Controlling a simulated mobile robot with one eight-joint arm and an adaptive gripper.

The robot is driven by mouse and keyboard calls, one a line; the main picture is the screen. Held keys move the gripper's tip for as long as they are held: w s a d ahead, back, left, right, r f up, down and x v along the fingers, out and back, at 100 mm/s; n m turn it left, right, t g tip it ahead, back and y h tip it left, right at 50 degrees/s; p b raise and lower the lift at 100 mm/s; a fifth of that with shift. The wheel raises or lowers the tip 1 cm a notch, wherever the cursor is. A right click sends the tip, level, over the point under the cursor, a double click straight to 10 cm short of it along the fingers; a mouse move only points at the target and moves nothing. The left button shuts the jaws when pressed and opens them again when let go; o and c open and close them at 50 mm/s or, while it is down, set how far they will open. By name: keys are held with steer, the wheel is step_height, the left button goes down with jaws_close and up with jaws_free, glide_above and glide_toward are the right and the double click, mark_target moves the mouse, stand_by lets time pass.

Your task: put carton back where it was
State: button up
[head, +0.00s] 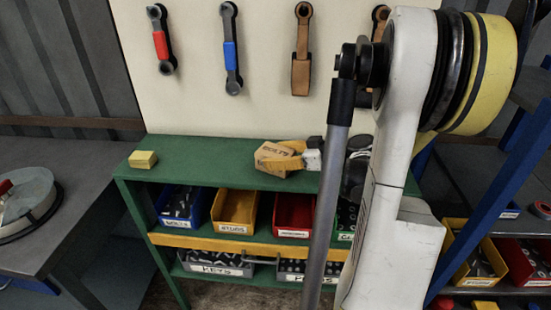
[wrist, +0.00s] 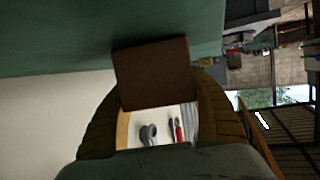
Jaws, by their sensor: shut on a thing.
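The carton (head: 268,154) is a small tan box with dark lettering, over the right half of the green shelf top (head: 205,151). My gripper (head: 290,155) reaches it from the right, with yellowish fingers shut on it. In the wrist view the carton (wrist: 155,74) is a plain brown face between the two ribbed fingers of my gripper (wrist: 157,92). The green surface lies close beyond it. I cannot tell whether the carton touches the shelf top.
A small yellow block (head: 143,159) sits at the shelf's left end. Labelled bins, including a yellow one (head: 235,212) and a red one (head: 293,215), fill the shelf below. Wrenches (head: 231,50) hang on the cream back panel (head: 265,105). The shelf top between block and carton is clear.

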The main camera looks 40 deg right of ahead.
steer(key=shift+f, duration=0.15)
steer(key=o, duration=1.4)
steer(key=shift+r, duration=0.2)
steer(key=shift+s+r, duration=0.2)
steer(key=p+v, duration=0.3)
steer(key=v, duration=0.8)
steer(key=shift+s+d, duration=0.1)
steer(key=shift+s, duration=0.15)
